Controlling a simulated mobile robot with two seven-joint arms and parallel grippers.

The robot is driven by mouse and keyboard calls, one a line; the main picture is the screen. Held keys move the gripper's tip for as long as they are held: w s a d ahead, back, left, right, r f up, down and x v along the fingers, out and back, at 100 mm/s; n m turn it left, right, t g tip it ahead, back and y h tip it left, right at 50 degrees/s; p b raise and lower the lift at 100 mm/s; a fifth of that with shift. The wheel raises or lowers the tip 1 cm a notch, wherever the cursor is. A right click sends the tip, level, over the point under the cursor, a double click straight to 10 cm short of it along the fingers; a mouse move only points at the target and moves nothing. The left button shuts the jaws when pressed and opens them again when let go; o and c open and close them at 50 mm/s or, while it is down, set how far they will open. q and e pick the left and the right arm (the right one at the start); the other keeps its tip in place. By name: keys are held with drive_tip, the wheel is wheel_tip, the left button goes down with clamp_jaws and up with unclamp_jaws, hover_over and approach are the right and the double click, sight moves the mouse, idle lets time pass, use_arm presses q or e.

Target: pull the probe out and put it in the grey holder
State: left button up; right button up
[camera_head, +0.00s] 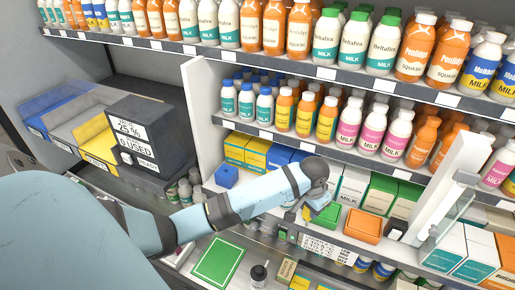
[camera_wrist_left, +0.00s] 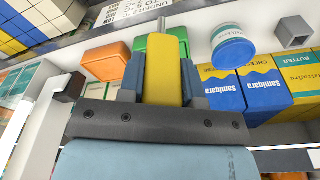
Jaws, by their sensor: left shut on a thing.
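My left gripper (camera_head: 318,207) is low over the counter, in front of the boxes. In the left wrist view, my left gripper (camera_wrist_left: 160,80) is shut on the yellow handle of the probe (camera_wrist_left: 164,68). A thin metal rod (camera_wrist_left: 162,27) sticks out beyond the handle. A green block (camera_wrist_left: 143,45) lies behind the handle; the green block (camera_head: 326,214) also shows beside the gripper in the head view. I cannot tell whether the rod's tip is inside anything. The grey holder (camera_wrist_left: 294,32), a square open tube, is at the wrist view's upper right. My right gripper is out of view.
An orange block (camera_head: 362,226) stands right of the gripper in the head view. A round blue-and-white tub (camera_wrist_left: 232,45) and blue-and-yellow boxes (camera_wrist_left: 240,94) are near the holder. A blue block (camera_head: 226,176) is left. Bottle shelves (camera_head: 340,145) hang above; a white divider (camera_head: 445,185) rises right.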

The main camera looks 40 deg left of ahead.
use_arm(q)
drive_tip(key=w+a+r+n+b, duration=0.1)
drive_tip(key=w+a+n, duration=0.1)
drive_tip(key=a, duration=1.1)
drive_tip(key=w+a+r+n+b, duration=0.1)
drive_tip(key=w+a+r+n, duration=0.1)
drive_tip(key=a, duration=1.1)
drive_tip(key=shift+w+r+n+y, duration=0.2)
drive_tip(key=shift+w+n+y, duration=0.2)
drive_tip(key=shift+n, duration=0.4)
wheel_tip(320, 180, down, 6)
drive_tip(key=shift+s+r, duration=0.1)
drive_tip(key=shift+p, duration=0.3)
